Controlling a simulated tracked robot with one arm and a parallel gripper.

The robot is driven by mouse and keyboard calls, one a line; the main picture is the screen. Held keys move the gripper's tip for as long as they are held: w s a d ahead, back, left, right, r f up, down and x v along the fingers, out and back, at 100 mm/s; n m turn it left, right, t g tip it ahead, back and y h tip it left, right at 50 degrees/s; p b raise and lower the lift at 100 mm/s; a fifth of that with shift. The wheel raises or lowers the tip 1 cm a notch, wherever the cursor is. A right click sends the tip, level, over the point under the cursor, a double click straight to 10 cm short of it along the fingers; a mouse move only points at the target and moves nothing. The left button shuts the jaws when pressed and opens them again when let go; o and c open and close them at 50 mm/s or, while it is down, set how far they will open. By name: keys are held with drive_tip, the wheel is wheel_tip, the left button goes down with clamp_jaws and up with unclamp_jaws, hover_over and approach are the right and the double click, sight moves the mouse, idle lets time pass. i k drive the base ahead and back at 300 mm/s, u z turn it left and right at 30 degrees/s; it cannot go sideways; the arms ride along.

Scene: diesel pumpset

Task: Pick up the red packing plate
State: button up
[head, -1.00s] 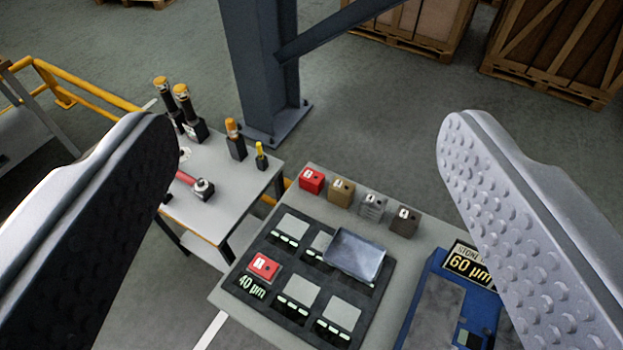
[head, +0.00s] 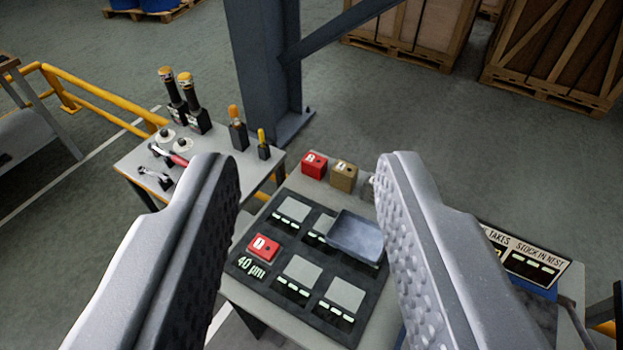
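Two red pieces show in the head view. A flat red piece (head: 263,248) with a white mark lies in the left cell of a dark tray (head: 243,265) labelled 40 µm. A red block (head: 314,166) with a white mark stands at the back edge of the same grey table. I cannot tell for certain which is the packing plate. My gripper (head: 308,168) is open and empty. Its two grey textured fingers frame the tray from left and right, and the flat red piece shows between them, apart from both.
A brown block (head: 344,176) stands beside the red block. A blue-grey pan (head: 356,236) sits over the tray's back right. The right finger hides part of the table and a blue unit. A side table (head: 215,158) with handled tools and a steel column (head: 265,70) stand behind.

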sight(314, 162)
drive_tip(key=u, duration=0.55)
drive_tip(key=i, duration=0.95)
drive_tip(key=z, duration=0.45)
